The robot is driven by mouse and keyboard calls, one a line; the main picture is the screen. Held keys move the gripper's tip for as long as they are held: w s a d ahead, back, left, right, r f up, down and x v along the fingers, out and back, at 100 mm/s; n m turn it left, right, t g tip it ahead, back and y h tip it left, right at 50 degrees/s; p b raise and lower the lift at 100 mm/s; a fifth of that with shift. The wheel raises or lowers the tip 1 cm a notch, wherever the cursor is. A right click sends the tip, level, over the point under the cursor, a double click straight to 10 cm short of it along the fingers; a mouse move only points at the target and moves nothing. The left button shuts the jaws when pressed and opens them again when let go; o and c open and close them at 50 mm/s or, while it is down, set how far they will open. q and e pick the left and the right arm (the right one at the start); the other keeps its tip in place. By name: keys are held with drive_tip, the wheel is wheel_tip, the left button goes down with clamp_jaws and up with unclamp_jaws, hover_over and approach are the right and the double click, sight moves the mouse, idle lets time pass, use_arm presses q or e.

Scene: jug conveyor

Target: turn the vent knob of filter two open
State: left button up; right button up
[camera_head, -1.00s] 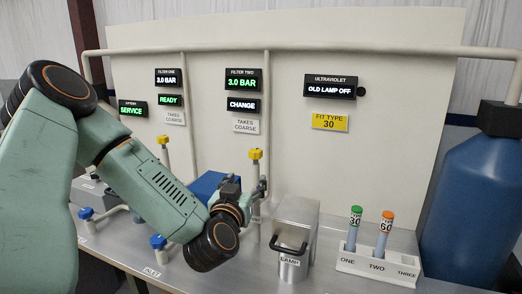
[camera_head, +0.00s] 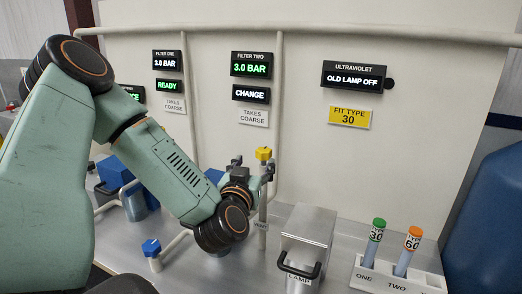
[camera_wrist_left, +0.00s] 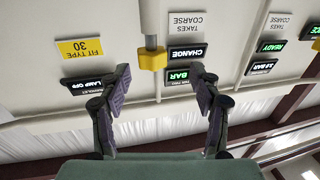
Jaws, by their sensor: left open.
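The yellow vent knob (camera_head: 264,154) of filter two sits on top of a thin upright pipe, below the filter two displays, which read 3.0 BAR and CHANGE (camera_head: 250,93). My left gripper (camera_head: 253,167) is open and empty, close to the knob. In the left wrist view, which is upside down, the yellow knob (camera_wrist_left: 152,58) shows beyond the gap between the two open fingers (camera_wrist_left: 161,82), touching neither in the picture. The filter two body is mostly hidden behind my left arm; only a bit of blue (camera_head: 214,176) shows. My right gripper is not in view.
A metal lamp box (camera_head: 308,238) with a black handle stands right of the pipe. A white rack (camera_head: 372,278) holds a green-topped and an orange-topped tube. A blue inlet handle (camera_head: 151,247) is at front left. A blue tank (camera_head: 487,225) stands far right.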

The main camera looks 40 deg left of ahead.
sight(266, 155)
use_arm(q)
drive_tip(key=w, duration=0.3)
drive_tip(key=shift+w+r, duration=0.15)
drive_tip(key=shift+w, duration=0.2)
drive_tip(key=shift+w+r, duration=0.2)
drive_tip(key=shift+w, duration=0.15)
drive_tip(key=a, duration=0.1)
drive_tip(key=w+a, duration=0.1)
drive_tip(key=shift+w+a+f+b, duration=0.15)
drive_tip(key=shift+w+a+b, duration=0.05)
drive_tip(key=shift+a+b, duration=0.1)
drive_tip(key=shift+w+a+f, duration=0.2)
drive_tip(key=shift+w+a, duration=0.05)
drive_tip(key=shift+w+d, duration=0.1)
drive_tip(key=shift+w, duration=0.15)
drive_tip(key=shift+d+r, duration=0.2)
drive_tip(key=shift+d, duration=0.35)
drive_tip(key=shift+s+r, duration=0.15)
drive_tip(key=shift+c, duration=0.8)
drive_tip(key=shift+s, duration=0.15)
drive_tip(key=shift+c, duration=0.7)
drive_tip(key=shift+a+f, duration=0.2)
drive_tip(key=shift+a, duration=0.25)
drive_tip(key=c, duration=0.3)
drive_tip(key=shift+c, duration=0.7)
drive_tip(key=shift+w+d, duration=0.25)
drive_tip(key=shift+d, duration=0.05)
drive_tip(key=c, duration=0.3)
drive_tip(key=shift+a, duration=0.2)
drive_tip(key=shift+c, duration=0.9)
